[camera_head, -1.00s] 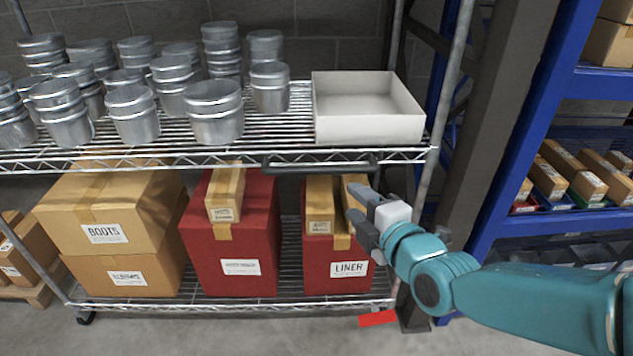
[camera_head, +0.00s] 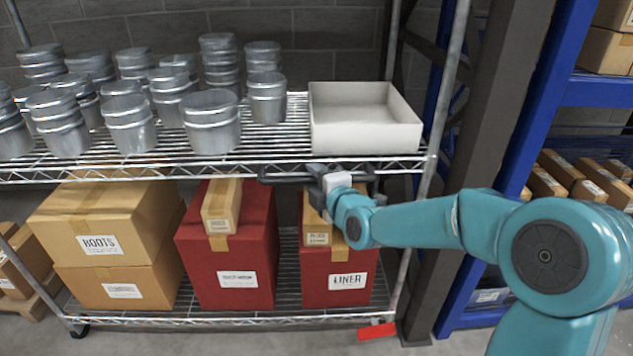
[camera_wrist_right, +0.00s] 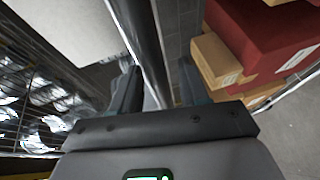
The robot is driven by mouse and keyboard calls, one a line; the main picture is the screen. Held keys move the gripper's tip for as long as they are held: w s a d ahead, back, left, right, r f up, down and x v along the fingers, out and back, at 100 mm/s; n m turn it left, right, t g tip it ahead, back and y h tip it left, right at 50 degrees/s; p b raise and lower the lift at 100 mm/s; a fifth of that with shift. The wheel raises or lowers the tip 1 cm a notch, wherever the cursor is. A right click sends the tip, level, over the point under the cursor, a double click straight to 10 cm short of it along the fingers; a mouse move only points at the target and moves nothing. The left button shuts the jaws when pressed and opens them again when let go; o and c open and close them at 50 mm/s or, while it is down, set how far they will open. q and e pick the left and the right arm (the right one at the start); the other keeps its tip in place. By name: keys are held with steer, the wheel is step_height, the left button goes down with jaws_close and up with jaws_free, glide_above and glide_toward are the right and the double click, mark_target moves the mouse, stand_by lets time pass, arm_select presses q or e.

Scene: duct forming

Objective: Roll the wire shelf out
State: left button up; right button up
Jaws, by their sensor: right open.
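The chrome wire shelf unit (camera_head: 150,168) stands ahead, with an upper wire deck and a lower one. A dark handle (camera_head: 278,175) runs along the front edge of its upper deck. My right gripper (camera_head: 322,172) is at this handle, its jaws open. In the right wrist view, the open fingers (camera_wrist_right: 158,82) lie on either side of a long bar (camera_wrist_right: 148,45); I cannot tell whether they touch it. A red tab (camera_head: 376,331) sits low at the shelf's right front corner, and a dark caster (camera_head: 79,331) shows at the left. My left gripper is not in view.
Metal duct collars (camera_head: 210,122) and a white tray (camera_head: 365,120) stand on the upper deck. Tan boxes (camera_head: 105,265) and red boxes (camera_head: 235,265) fill the lower deck. A dark post (camera_head: 462,190) and blue rack (camera_head: 520,170) stand close on the right. Floor shows in front.

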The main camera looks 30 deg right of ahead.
jaws_close()
steer(key=shift+s+a+f, duration=0.1)
stand_by(0.3)
